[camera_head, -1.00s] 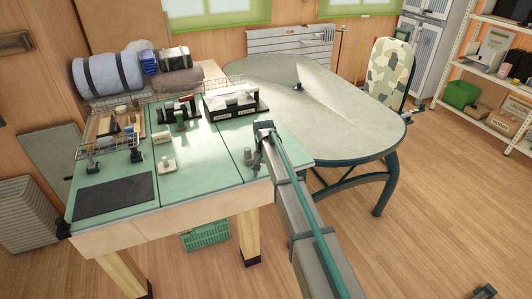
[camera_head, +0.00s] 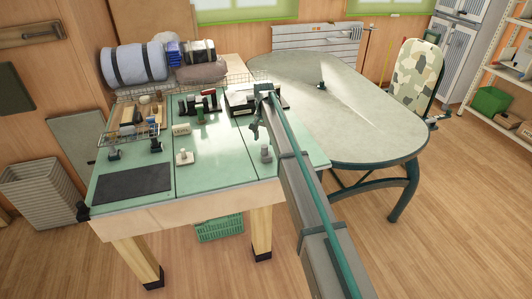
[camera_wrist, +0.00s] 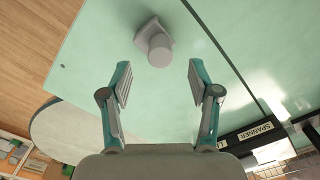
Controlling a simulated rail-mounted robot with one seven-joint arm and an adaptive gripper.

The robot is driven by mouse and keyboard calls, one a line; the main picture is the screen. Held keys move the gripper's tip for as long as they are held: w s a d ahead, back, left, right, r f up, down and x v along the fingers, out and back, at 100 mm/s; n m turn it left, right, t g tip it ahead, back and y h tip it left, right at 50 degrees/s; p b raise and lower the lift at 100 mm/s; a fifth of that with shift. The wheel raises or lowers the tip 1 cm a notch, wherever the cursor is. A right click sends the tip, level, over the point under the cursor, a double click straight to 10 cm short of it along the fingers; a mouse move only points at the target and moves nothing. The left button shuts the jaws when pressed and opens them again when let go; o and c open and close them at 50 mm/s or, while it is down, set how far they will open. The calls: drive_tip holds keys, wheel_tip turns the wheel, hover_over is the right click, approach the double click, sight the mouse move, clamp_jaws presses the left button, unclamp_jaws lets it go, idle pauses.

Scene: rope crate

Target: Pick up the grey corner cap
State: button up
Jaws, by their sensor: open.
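The grey corner cap (camera_head: 265,154), as I take it to be, stands near the right end of the green worktop (camera_head: 220,178). In the wrist view it is a squarish grey base with a round knob (camera_wrist: 156,42), at the top centre. My gripper (camera_wrist: 157,75) is open and empty, its two teal-and-grey fingers apart. The cap lies beyond the fingertips, roughly in line with the gap and not between them. In the head view my gripper (camera_head: 254,130) hangs above the worktop, a little behind the cap.
A pale knob piece (camera_head: 184,158) and dark clamps (camera_head: 156,146) stand to the left, by a wire basket (camera_head: 130,138). Labelled holders, one reading SPANNER (camera_wrist: 255,132), sit behind. An oval table (camera_head: 350,125) adjoins at right. The worktop around the cap is clear.

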sight(264, 147)
drive_tip(key=shift+f+p, duration=1.25)
drive_tip(key=shift+f, duration=1.6)
drive_tip(key=shift+c, duration=0.4)
clamp_jaws()
drive_tip(key=shift+r, duration=0.1)
